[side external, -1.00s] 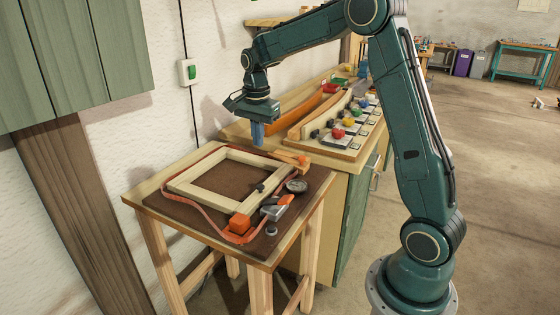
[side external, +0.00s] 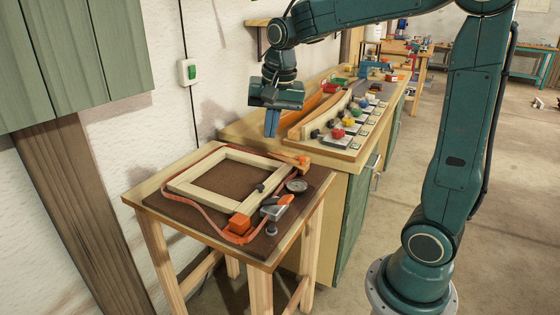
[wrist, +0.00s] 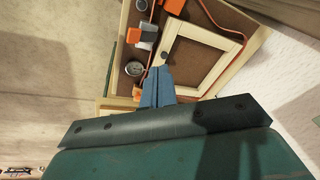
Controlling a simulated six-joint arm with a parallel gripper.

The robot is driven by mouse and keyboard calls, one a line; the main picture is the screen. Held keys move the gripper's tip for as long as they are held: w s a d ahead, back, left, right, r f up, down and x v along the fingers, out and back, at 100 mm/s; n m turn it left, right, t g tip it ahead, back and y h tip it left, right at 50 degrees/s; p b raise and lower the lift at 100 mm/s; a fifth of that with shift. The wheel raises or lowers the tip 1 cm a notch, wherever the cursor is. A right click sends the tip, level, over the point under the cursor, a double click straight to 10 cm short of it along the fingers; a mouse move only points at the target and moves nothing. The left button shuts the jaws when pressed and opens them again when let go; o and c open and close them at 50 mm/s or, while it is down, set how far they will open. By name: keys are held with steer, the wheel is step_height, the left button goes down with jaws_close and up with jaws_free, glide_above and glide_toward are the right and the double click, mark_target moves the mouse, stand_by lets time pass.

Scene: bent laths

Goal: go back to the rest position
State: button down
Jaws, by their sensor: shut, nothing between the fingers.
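My gripper (side external: 271,122) hangs in the air with its blue fingers pointing down, above the gap between the small table and the long bench. The fingers are together and empty. They also show in the wrist view (wrist: 158,76), in front of the small table. A pale wooden frame (side external: 178,182) lies flat on the small table's brown mat, with an orange strap (side external: 187,213) around it. An orange block (side external: 239,222) sits at the frame's near corner. My gripper is apart from all of these.
A round gauge (side external: 296,185) and a grey and orange clamp tool (side external: 274,211) lie on the small table (side external: 146,197). The long bench behind holds bent laths (side external: 316,104) and a row of coloured knobs (side external: 349,121). A wall switch (side external: 187,72) is at left.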

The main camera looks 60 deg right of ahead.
steer(key=s+a+n+t, duration=0.1)
steer(key=s+a+n, duration=0.3)
steer(key=s, duration=0.5)
steer(key=s+a+n+t, duration=0.2)
steer(key=s+a+n, duration=0.2)
steer(key=s+n, duration=0.3)
steer(key=shift+s+f+n+y, duration=0.2)
steer(key=shift+s+n+y, duration=0.15)
steer(key=shift+s, duration=0.65)
